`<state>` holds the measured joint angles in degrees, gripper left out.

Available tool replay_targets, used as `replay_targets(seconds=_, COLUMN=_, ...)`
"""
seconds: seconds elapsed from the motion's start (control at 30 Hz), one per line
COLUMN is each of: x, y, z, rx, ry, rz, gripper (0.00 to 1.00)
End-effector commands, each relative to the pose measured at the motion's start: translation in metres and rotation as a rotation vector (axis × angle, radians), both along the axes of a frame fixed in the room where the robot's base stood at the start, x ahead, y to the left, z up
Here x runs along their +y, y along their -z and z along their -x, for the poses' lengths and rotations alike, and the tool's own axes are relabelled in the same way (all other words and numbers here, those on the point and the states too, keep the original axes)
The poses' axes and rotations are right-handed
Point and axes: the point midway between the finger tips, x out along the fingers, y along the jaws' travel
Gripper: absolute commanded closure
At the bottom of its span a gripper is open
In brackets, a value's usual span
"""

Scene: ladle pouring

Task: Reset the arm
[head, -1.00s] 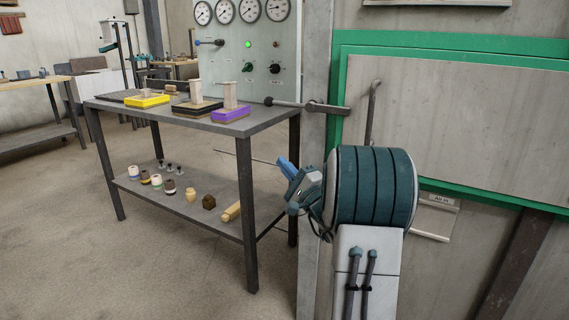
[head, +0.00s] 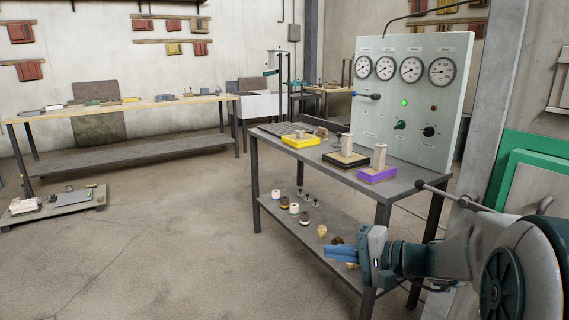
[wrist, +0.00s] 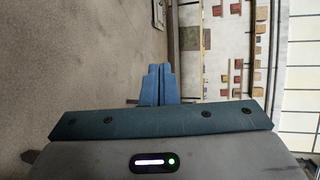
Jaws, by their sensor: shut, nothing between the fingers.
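My gripper (head: 342,252) shows at the lower right of the head view, with its blue fingers pointing left in front of the workbench's lower part. The fingers are shut together and empty. In the wrist view, the gripper (wrist: 158,72) shows its two blue fingers side by side and touching, with nothing held. My arm reaches in from the right edge, bent and near the bench's right front leg. Part of the bench's lower shelf is hidden behind the gripper.
A dark workbench (head: 262,132) carries yellow, black and purple-based blocks. Its lower shelf holds several small pots. A gauge panel (head: 385,100) with a green light stands behind. A long wooden-topped table (head: 130,107) is at the back left.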

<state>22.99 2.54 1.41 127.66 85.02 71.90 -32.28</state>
Motion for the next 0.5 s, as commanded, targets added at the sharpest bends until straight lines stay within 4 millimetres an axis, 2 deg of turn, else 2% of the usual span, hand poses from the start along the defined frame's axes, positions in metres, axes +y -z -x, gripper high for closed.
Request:
replay_targets(seconds=0.03, x=0.013, y=-0.022, z=0.016, rx=0.031, ry=-0.051, rz=0.061, gripper=1.0)
replay_targets(seconds=0.2, x=0.035, y=-0.037, z=0.069, rx=0.136, ry=-0.188, rz=0.284, gripper=1.0)
replay_targets(seconds=0.37, x=0.036, y=-0.055, z=0.114, rx=0.199, ry=-0.284, rz=0.514, gripper=1.0)
replay_targets(seconds=0.5, x=0.025, y=-0.074, z=0.146, rx=0.223, ry=-0.342, rz=0.725, gripper=1.0)
